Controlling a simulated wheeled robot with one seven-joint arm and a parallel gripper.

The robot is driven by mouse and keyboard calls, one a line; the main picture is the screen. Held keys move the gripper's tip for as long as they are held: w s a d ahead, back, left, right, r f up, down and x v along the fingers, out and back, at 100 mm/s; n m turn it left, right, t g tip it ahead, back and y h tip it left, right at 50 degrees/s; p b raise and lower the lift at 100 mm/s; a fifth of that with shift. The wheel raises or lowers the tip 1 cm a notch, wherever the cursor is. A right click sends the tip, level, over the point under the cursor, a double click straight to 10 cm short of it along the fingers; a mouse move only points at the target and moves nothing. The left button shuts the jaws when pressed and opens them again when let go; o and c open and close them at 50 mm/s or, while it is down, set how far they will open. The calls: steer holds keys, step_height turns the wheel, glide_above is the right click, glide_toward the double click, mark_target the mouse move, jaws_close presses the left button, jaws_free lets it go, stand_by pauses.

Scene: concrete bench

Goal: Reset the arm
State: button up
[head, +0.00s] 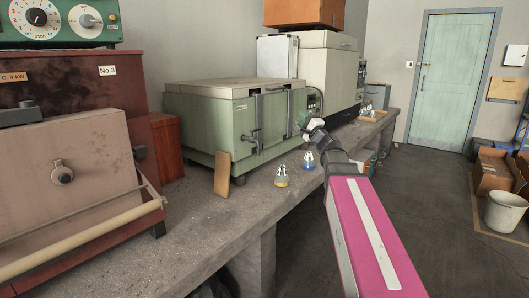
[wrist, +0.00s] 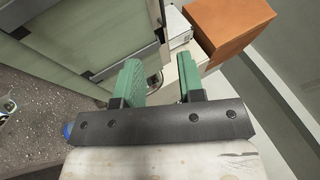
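My gripper (wrist: 159,75) shows in the wrist view with its two green fingers apart and nothing between them. In the head view my gripper (head: 303,119) is small and partly hidden by my wrist. It is raised above the bench, in front of the right end of the green metal box (head: 208,118). My arm reaches forward from the lower right, with a pink link nearest the camera.
A flask with yellow liquid (head: 281,180) and one with blue liquid (head: 308,163) stand on the concrete bench (head: 205,229) near my wrist. A wooden board (head: 222,174) leans against the green box. Open floor (head: 430,200) lies to the right.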

steer(key=s+a+f+n+g+h, duration=0.1)
steer(key=s+a+f+n+g, duration=0.2)
steer(key=f, duration=0.7)
steer(key=s+a+f+n+g, duration=0.1)
steer(key=s+f+n+g, duration=0.3)
steer(key=f, duration=0.5)
steer(key=s+a+f+n+g+h, duration=0.15)
steer(key=f+g, duration=0.35)
steer(key=f, duration=0.5)
steer(key=s+d+f+n+g+h, duration=0.2)
steer(key=s+d+f+g+h, duration=0.1)
steer(key=s+f, duration=0.5)
steer(key=s+d+f+n+g+h, duration=0.2)
steer(key=s+d+f+g+h, duration=0.2)
steer(key=s+f, duration=0.5)
step_height(320, 180, down, 4)
steer(key=shift+d+r+n+g+h, duration=0.15)
steer(key=shift+d+n+g+h, duration=0.2)
steer(key=shift+d+h, duration=0.75)
steer(key=shift+w+a, duration=0.1)
steer(key=shift+w, duration=0.05)
